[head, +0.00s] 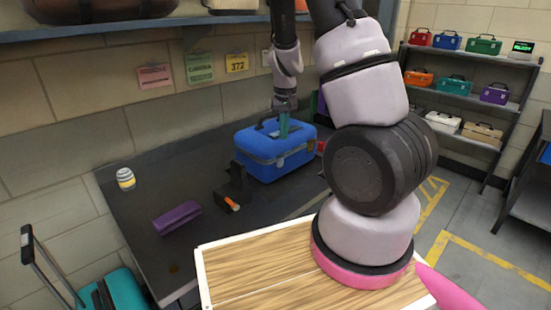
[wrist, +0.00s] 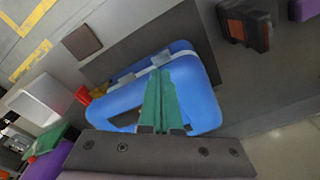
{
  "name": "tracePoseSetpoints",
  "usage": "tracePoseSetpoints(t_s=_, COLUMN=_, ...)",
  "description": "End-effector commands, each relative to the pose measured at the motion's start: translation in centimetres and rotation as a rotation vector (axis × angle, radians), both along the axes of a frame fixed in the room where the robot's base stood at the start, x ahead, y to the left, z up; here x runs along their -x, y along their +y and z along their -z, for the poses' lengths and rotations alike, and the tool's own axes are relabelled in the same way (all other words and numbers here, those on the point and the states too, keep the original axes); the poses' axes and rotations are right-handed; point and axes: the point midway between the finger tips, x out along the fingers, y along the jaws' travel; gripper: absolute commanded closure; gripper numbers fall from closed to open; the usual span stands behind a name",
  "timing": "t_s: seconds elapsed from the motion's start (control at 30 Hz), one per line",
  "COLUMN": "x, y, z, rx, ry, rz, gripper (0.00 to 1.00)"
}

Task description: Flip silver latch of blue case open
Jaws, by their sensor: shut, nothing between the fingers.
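The blue case (head: 262,165) stands closed on the dark bench, with a dark handle on its lid and a pale band around its side. In the wrist view the blue case (wrist: 203,104) fills the middle, behind my fingers. My gripper (head: 284,132) is above the right part of the lid, pointing down. Its green fingers are together and empty. In the wrist view the fingertips (wrist: 161,66) overlap the case's edge, close to a small silver piece (wrist: 161,57) that looks like the latch. I cannot tell whether they touch it, and the fingers hide part of that area.
A black block with an orange part (head: 233,190) stands left of the case. A purple pouch (head: 177,217) and a striped jar (head: 125,178) lie farther left on the bench (head: 150,205). A shelf overhangs the back. Several toolboxes fill a rack at right.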

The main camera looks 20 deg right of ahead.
Motion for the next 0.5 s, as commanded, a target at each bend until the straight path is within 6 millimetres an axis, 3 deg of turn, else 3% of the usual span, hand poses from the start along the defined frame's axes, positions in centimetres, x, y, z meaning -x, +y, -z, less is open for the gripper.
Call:
tracePoseSetpoints(t_s=0.33, x=0.0, y=0.0, z=0.1, rx=0.000, ry=0.000, rz=0.000, gripper=1.00)
tracePoseSetpoints(t_s=0.5, x=-0.1, y=-0.1, z=1.4, rx=0.000, ry=0.002, rz=0.001, gripper=1.00)
